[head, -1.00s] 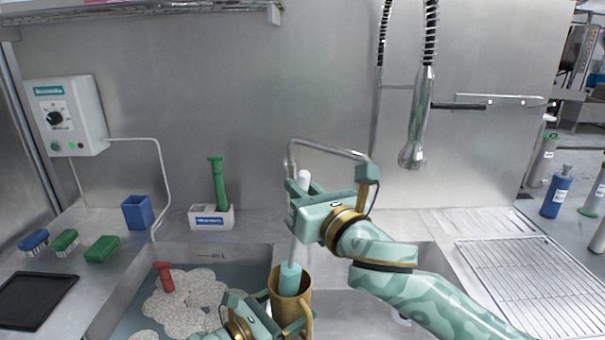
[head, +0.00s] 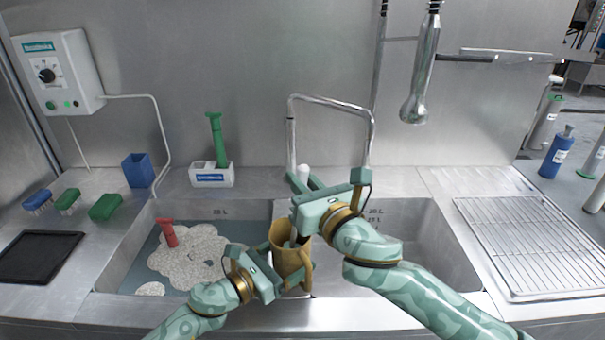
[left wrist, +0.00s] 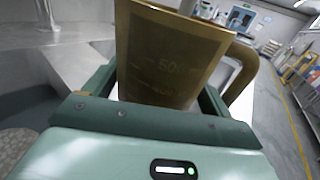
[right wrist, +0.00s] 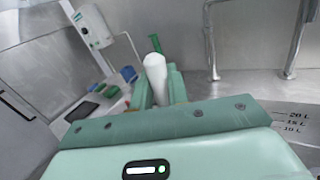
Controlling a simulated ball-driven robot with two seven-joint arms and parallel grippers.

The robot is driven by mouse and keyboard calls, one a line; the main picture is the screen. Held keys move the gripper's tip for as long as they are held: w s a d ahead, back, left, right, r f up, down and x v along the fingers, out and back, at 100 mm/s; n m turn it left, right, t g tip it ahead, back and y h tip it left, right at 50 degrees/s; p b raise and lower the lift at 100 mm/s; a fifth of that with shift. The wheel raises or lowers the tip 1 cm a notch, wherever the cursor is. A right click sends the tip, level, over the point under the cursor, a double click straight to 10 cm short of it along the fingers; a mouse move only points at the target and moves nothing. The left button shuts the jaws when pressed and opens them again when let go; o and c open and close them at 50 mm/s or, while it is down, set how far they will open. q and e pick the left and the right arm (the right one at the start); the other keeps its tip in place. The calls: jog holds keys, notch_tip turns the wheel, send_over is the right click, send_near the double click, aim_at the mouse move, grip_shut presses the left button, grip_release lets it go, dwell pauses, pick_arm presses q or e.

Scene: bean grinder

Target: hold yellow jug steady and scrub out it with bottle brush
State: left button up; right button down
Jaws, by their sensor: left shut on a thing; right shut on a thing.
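The yellow jug (head: 283,262) is held over the sink divider, its open mouth up and its handle on the right. My left gripper (head: 280,283) is shut on the jug's body. My right gripper (head: 307,186) is shut on the white handle of the bottle brush (head: 303,172), directly above the jug. The handle end also shows in the right wrist view (right wrist: 155,75). The brush's lower part goes down into the jug mouth, and its head is hidden inside.
The left basin (head: 140,265) holds water, foam and a red-handled brush (head: 168,233). The right basin (head: 425,255) looks empty. A faucet pipe (head: 330,101) arches behind my right gripper. A spray hose (head: 418,95) hangs at right. A wire rack (head: 520,240) lies right.

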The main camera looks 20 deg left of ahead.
jog(key=shift+f, duration=0.65)
dwell(0.8)
jog(key=shift+d, duration=0.1)
jog(key=shift+w, duration=0.75)
